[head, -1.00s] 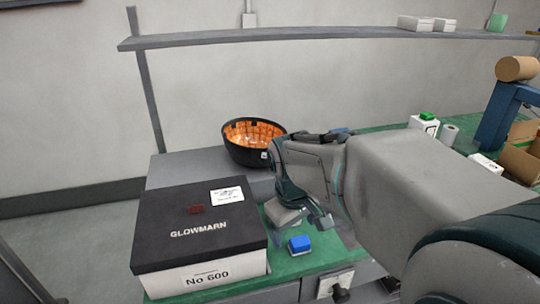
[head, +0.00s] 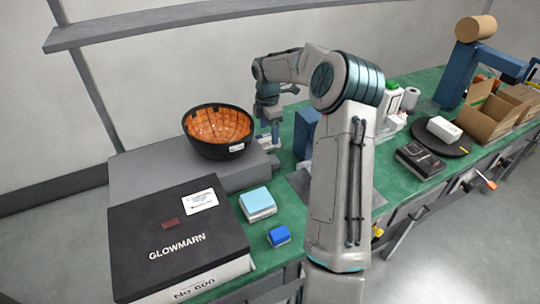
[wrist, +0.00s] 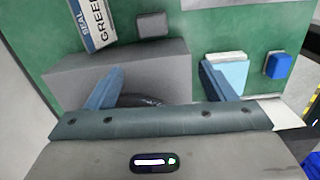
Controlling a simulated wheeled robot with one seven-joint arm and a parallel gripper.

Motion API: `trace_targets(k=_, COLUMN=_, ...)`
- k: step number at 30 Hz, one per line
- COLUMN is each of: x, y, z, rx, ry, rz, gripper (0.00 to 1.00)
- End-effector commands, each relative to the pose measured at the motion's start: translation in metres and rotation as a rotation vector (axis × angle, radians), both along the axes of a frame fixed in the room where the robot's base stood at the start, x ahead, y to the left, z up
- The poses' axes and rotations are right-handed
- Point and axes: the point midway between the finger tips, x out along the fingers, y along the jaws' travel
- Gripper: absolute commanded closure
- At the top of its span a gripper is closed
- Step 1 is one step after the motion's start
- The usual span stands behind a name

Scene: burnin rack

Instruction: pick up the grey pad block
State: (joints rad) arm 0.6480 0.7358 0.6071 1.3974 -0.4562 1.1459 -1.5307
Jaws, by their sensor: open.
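The grey pad block (wrist: 152,25) is a small flat square block on the green bench, beside the grey riser, at the top of the wrist view. In the head view, a small grey shape just below my gripper, beside the riser, appears to be this block (head: 275,162). My gripper (head: 270,138) points down beside the bowl. In the wrist view my gripper (wrist: 161,70) is open, its fingers apart over the riser with no block between them. The grey pad block lies beyond the fingertips, apart from them.
An orange-lined black bowl (head: 218,130) stands on the grey riser (head: 140,165). A light-blue block (head: 257,201) and a blue block (head: 278,236) sit nearer the front. A black-lidded box (head: 178,235) is at left. A lettered box (wrist: 92,22) stands near the pad block.

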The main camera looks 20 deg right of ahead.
Motion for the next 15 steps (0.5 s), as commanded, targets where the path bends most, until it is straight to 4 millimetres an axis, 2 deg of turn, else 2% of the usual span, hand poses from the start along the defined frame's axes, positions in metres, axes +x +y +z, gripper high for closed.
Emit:
trace_targets(k=3, x=0.006, y=-0.012, z=-0.004, rx=0.016, ry=-0.002, rz=0.035, gripper=0.24)
trace_targets(k=7, x=0.008, y=-0.015, z=-0.017, rx=0.022, ry=0.001, rz=0.049, gripper=0.24)
trace_targets(k=15, x=0.007, y=-0.015, z=-0.069, rx=0.023, ry=0.002, rz=0.05, gripper=0.24)
